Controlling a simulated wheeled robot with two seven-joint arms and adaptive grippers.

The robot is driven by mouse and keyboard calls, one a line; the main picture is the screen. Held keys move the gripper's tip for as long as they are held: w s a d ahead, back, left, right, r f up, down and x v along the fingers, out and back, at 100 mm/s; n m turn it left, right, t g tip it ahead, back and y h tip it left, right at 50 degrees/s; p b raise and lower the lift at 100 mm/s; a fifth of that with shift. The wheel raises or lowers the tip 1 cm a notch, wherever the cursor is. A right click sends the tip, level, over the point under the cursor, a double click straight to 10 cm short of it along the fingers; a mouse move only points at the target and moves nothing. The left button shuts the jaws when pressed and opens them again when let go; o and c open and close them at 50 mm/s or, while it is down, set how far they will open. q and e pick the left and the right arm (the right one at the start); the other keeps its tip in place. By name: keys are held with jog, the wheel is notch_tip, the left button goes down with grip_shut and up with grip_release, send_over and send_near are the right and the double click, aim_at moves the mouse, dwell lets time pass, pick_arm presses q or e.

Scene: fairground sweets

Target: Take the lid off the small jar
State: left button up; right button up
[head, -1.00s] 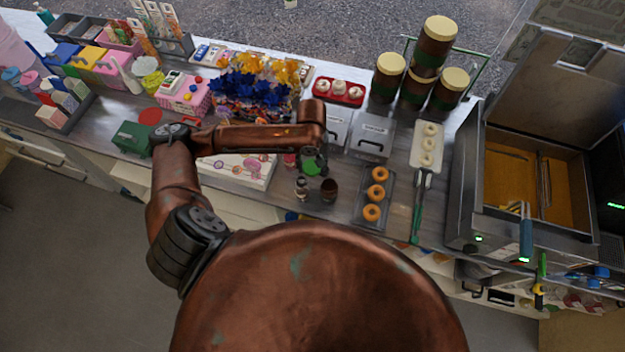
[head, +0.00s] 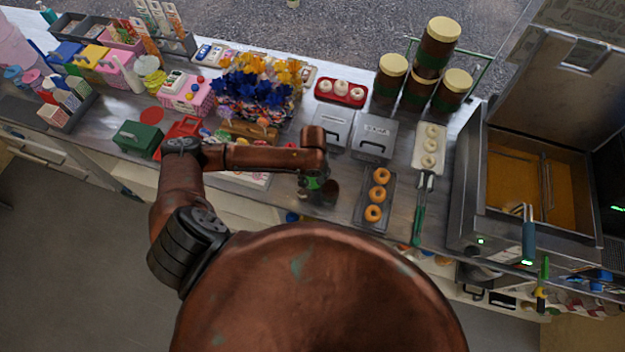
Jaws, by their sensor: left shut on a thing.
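My left gripper (head: 314,186) points down at the front part of the counter, just right of the white lollipop tray. It is shut at the small jar, which stood there beside a dark brown cup. The gripper now covers most of this jar, so its lid and the exact grip are hidden. The dark brown cup (head: 330,194) stands close to the right of the fingers. I cannot tell whether the fingers touch it. My right gripper is out of view.
A tray with orange doughnuts (head: 377,195) lies to the right. Two grey boxes (head: 374,138) stand behind. Large brown jars with cream lids (head: 391,72) stand at the back. A fryer (head: 470,190) is at far right. My forearm crosses the lollipop tray (head: 250,180).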

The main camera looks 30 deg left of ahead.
aim_at(313, 182)
pick_arm(q)
jog(key=shift+f, duration=0.1)
jog(key=o, duration=1.3)
jog(key=shift+r, duration=0.25)
notch_tip(313, 182, up, 12)
jog(key=shift+p, duration=0.3)
jog(key=shift+f, duration=0.15)
